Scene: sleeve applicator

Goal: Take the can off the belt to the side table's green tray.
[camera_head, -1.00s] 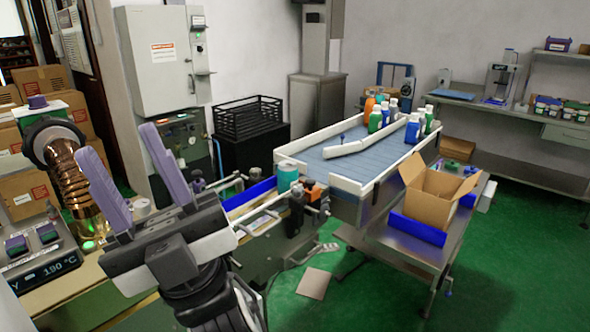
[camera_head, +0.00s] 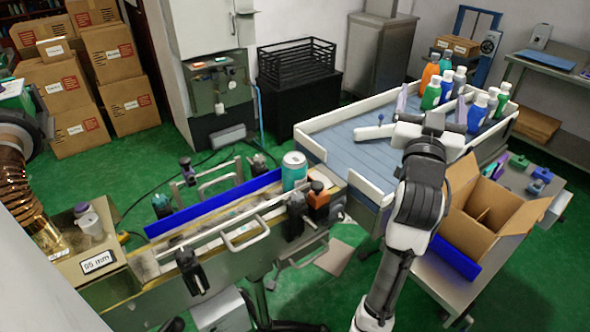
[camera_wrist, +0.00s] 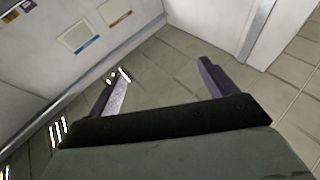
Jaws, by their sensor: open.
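A teal can with a pale top (camera_head: 294,170) stands upright at the right end of the narrow conveyor belt (camera_head: 190,243), beside an orange-and-black device. My gripper (camera_head: 430,106) is well to the right of the can and higher in the picture, seen against the wide blue-grey table. In the wrist view its two purple fingers (camera_wrist: 160,82) stand wide apart with nothing between them. The can does not show in the wrist view. I cannot make out a green tray for certain; a small green item (camera_head: 518,162) shows at the right, behind the open carton.
The white-walled blue-grey table (camera_head: 350,138) holds several bottles (camera_head: 446,85) at its far right. An open carton (camera_head: 490,215) stands on the metal side table at right. A blue guide rail (camera_head: 213,205) runs behind the belt. A black crate (camera_head: 296,62) stands at the back.

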